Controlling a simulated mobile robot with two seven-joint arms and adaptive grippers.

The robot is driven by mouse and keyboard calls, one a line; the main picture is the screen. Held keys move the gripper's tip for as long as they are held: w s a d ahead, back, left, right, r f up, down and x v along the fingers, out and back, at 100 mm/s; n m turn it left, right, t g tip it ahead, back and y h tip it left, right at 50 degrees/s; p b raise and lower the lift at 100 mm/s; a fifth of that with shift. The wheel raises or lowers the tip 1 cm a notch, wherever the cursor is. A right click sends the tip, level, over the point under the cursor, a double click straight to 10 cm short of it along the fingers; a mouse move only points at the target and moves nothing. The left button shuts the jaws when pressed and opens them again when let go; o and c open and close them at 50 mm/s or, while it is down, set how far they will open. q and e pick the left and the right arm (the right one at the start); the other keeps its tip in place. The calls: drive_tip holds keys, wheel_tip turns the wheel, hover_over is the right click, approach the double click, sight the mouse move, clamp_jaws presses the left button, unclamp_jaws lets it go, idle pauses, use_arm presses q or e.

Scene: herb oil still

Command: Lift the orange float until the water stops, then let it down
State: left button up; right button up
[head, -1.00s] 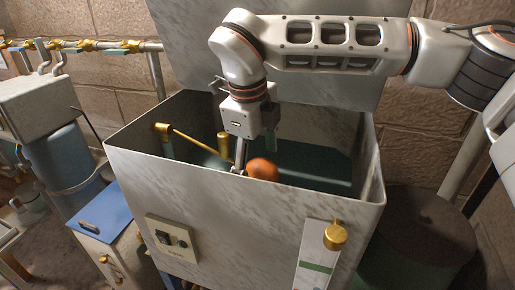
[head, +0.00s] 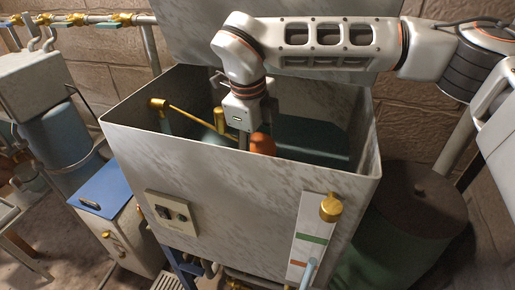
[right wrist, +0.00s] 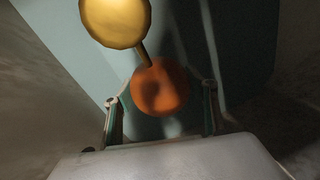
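The orange float (head: 262,144) sits inside the grey tank (head: 240,185) near its front wall, on the end of a thin brass rod (head: 190,119). The rod slopes down from a brass fitting (head: 158,103) at the tank's left. My right gripper (head: 250,140) reaches down into the tank beside the float; the front wall hides its fingertips in the head view. In the right wrist view my right gripper (right wrist: 162,105) is open, one finger on each side of the float (right wrist: 158,88), with gaps visible. Whether water is running cannot be seen. My left gripper is not in view.
A second brass piece (head: 220,120) stands close by the rod, large in the right wrist view (right wrist: 115,20). The tank's raised lid is behind my arm. A blue-topped cabinet (head: 103,190) stands left, a dark green drum (head: 415,215) right.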

sight(265, 136)
drive_tip(key=shift+d+r+p, duration=0.2)
drive_tip(key=shift+r+p, duration=0.4)
drive_tip(key=shift+r, duration=0.65)
drive_tip(key=shift+s+d+r, duration=0.1)
drive_tip(key=shift+d+r, duration=0.1)
drive_tip(key=shift+r, duration=0.95)
drive_tip(key=shift+s+d+r, duration=0.1)
drive_tip(key=shift+d+r, duration=0.1)
drive_tip(key=shift+r, duration=0.95)
drive_tip(key=shift+f, duration=0.1)
drive_tip(key=shift+s+f, duration=0.1)
